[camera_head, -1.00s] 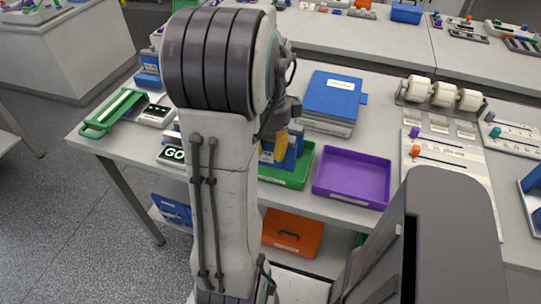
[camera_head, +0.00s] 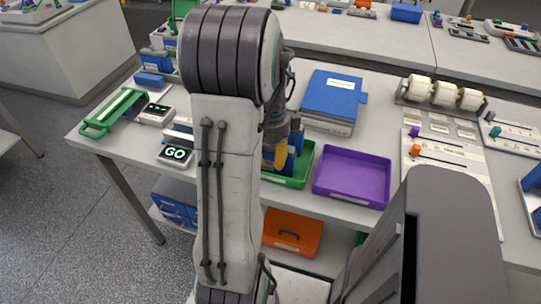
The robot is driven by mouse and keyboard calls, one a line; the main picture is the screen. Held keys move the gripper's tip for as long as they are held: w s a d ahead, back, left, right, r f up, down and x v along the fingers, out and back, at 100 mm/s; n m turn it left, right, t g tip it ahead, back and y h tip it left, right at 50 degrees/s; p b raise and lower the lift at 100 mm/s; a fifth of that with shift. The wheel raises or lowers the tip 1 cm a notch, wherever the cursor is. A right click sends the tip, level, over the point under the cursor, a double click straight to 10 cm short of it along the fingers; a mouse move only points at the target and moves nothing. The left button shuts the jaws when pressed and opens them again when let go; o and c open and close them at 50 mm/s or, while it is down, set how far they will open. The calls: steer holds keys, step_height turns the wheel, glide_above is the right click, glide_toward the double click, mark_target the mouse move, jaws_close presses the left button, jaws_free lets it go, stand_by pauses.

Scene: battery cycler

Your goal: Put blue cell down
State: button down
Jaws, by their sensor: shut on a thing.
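My gripper (camera_head: 279,140) is mostly hidden behind my own arm. It points down over the green tray (camera_head: 301,178) at the near edge of the bench. It is shut on a blue cell (camera_head: 291,163), which is low over or in the tray; I cannot tell whether it touches the tray floor. Yellow parts show close beside the blue at the gripper's tip. The left side of the tray is covered by my arm.
An empty purple tray (camera_head: 352,177) stands right of the green tray. A blue-topped box (camera_head: 333,95) is behind. At the left are a green-handled device (camera_head: 112,112) and a GO display (camera_head: 176,154). An orange bin (camera_head: 292,232) sits on the shelf below.

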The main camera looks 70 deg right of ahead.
steer(key=shift+f, duration=0.15)
steer(key=c, duration=0.9)
jaws_free()
step_height(320, 180, up, 12)
steer(key=shift+d+r+p, duration=0.15)
steer(key=shift+r+p, duration=0.05)
steer(key=shift+p, duration=0.5)
